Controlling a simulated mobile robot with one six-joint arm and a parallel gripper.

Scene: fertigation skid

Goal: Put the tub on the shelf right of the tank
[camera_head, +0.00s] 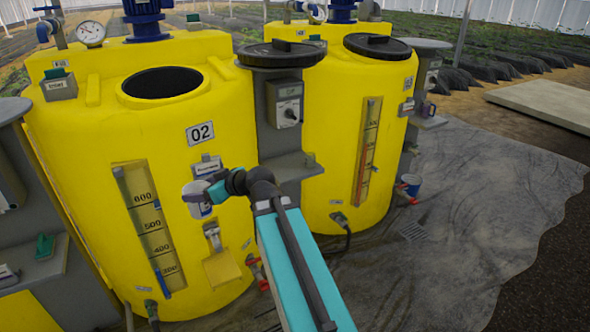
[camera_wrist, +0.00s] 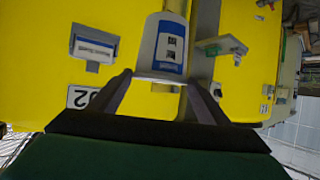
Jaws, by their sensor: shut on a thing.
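My gripper (camera_head: 207,194) is shut on a white tub (camera_head: 196,204) with a blue label, held in front of the yellow tank marked 02 (camera_head: 235,112). In the wrist view the tub (camera_wrist: 164,42) sits between the two fingers of my gripper (camera_wrist: 160,78). The grey shelf (camera_head: 292,165) right of the tank is on the grey post between the two yellow tanks. The tub is left of this shelf and apart from it. In the wrist view the shelf (camera_wrist: 224,44) appears right of the tub, with a small green item on it.
A labelled holder (camera_head: 207,167) and a hanging yellow scoop (camera_head: 222,268) are on the tank front. The tank's round opening (camera_head: 165,83) is uncovered. A black lid (camera_head: 275,54) rests atop the post. A second yellow tank (camera_head: 330,110) stands right. Another shelf (camera_head: 32,270) is far left.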

